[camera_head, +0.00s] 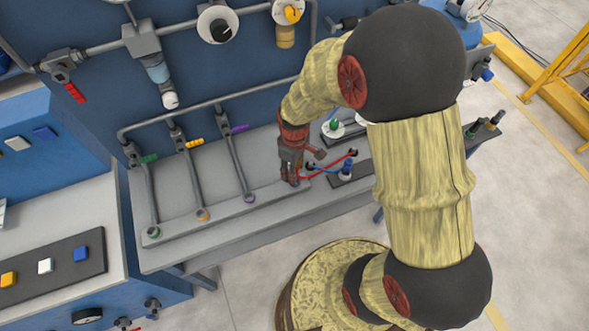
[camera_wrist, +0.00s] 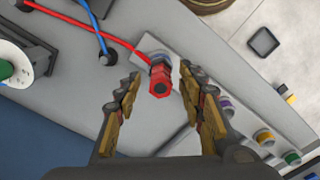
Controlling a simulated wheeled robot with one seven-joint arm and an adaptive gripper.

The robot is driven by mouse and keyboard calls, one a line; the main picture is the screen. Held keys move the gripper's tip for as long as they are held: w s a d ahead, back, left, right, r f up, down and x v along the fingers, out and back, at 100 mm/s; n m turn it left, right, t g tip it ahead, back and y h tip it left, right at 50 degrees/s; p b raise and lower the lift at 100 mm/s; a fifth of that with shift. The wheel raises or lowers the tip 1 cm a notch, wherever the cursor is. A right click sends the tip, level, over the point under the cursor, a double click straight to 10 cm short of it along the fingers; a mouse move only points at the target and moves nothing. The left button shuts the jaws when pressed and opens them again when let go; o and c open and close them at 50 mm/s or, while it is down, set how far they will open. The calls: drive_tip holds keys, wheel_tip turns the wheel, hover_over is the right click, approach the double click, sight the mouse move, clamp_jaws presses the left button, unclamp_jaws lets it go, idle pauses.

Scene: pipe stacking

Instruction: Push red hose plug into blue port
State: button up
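In the wrist view the red hose plug (camera_wrist: 159,84) stands between the two fingers of my gripper (camera_wrist: 160,76). The fingers are apart, with visible gaps on both sides of the plug. A blue-grey ring (camera_wrist: 157,58), apparently the blue port, shows right behind the plug on the pale rail. The plug lines up with it, but how deep it sits cannot be told. The red hose (camera_wrist: 100,27) runs from there to the upper left. In the head view my gripper (camera_head: 290,176) is low over the rail's right end and hides the plug and port.
A blue hose (camera_wrist: 92,25) crosses the red one. Purple (camera_head: 249,198), orange (camera_head: 202,214) and green (camera_head: 153,232) ports sit along the rail under grey pipes. A spool with a green centre (camera_head: 333,127) stands behind. The bench is bare between the pipes.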

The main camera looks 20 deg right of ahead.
wheel_tip(320, 180, up, 12)
idle(0.7)
drive_tip(key=s+r+m+t+b, duration=0.1)
drive_tip(key=s+r+m+t, duration=0.4)
drive_tip(key=s+r, duration=0.9)
wheel_tip(320, 180, up, 4)
drive_tip(key=m, duration=0.2)
drive_tip(key=shift+f+m+t, duration=0.25)
drive_tip(key=shift+m+t, duration=0.05)
drive_tip(key=shift+c, duration=0.8)
